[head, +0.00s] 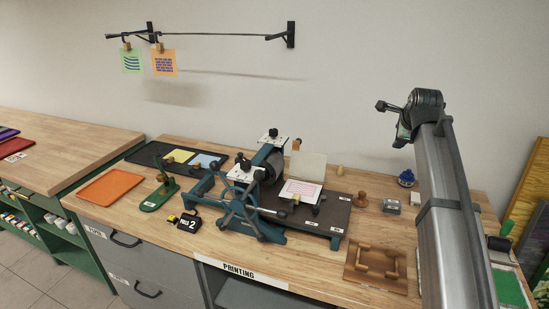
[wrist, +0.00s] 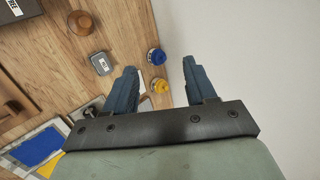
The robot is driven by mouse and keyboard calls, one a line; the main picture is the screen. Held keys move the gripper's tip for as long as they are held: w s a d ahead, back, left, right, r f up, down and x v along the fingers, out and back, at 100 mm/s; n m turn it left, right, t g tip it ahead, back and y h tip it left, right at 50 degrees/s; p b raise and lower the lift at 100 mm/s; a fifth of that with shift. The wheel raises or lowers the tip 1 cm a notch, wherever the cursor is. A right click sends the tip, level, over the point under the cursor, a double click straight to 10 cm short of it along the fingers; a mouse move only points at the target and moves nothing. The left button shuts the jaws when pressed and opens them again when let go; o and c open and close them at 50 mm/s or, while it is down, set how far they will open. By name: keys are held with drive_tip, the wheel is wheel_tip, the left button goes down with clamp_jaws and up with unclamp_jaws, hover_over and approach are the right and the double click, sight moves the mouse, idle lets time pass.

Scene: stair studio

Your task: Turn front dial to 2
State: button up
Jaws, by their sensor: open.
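A teal printing press (head: 262,190) stands on the wooden bench with a spoked wheel at its front. Two white plates with dark knobs sit on its top. The front plate (head: 241,174) bears the front dial (head: 245,164), and the rear plate (head: 273,138) stands farther back. The dial markings are too small to read. A small black sign (head: 189,222) in front shows a 2. My gripper (wrist: 159,66) is open and empty in the wrist view, above the right part of the bench. It is far to the right of the press, which is outside the wrist view.
A blue jar (wrist: 156,56) and a yellow-topped jar (wrist: 159,86) show between my fingers, below them. A grey block (wrist: 101,63) and wooden pieces lie nearby. A green stand (head: 160,192) and orange tray (head: 110,187) are left of the press. Hanging cards (head: 164,62) are on the wall.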

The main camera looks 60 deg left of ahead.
drive_tip(key=s+a+r+m+g, duration=0.1)
drive_tip(key=s+a+r+g, duration=0.15)
drive_tip(key=s, duration=0.85)
drive_tip(key=s+a+r+m+g, duration=0.15)
drive_tip(key=s+a, duration=0.25)
drive_tip(key=s, duration=0.7)
drive_tip(key=m+g+h, duration=0.3)
approach(246, 161)
drive_tip(key=shift+n, duration=0.25)
drive_tip(key=x, duration=0.8)
drive_tip(key=shift+s+a+f, duration=0.1)
drive_tip(key=shift+s+f, duration=0.05)
drive_tip(key=shift+f, duration=0.2)
drive_tip(key=c, duration=1)
drive_tip(key=shift+c, duration=0.2)
